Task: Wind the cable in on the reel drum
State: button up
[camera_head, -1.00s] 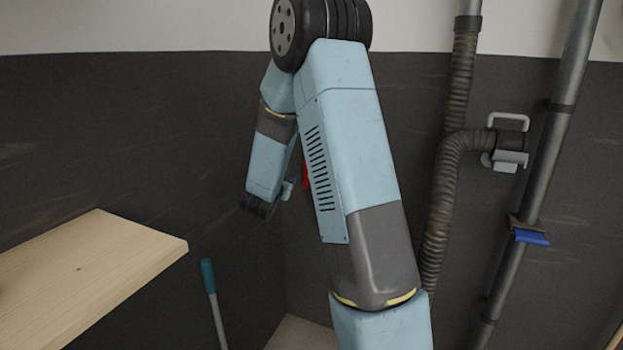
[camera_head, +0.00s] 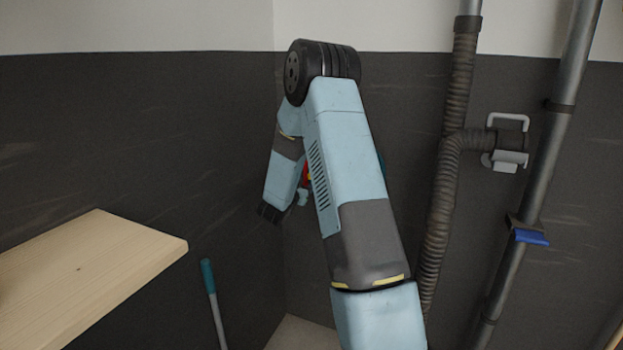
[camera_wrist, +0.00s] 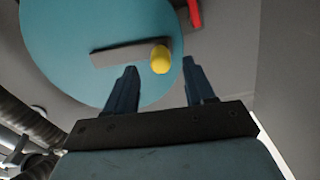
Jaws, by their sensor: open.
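The reel drum (camera_wrist: 65,45) shows in the wrist view as a large teal disc. A grey crank arm (camera_wrist: 115,54) lies across its face, with a yellow knob (camera_wrist: 160,60) at its right end. My gripper (camera_wrist: 159,68) is open, with its two dark fingers pointing toward the disc. I cannot make out the cable.
A wooden shelf (camera_head: 90,265) juts in at left, with a teal-handled pole (camera_head: 212,290) beside it. A ribbed hose (camera_head: 440,210) and a metal pipe (camera_head: 540,170) with a blue clip (camera_head: 530,237) stand at right. A red bar (camera_wrist: 194,12) shows at the wrist view's top.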

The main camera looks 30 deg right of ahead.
jog(key=shift+x, duration=3.05)
jog(key=shift+c, duration=0.3)
grip_shut()
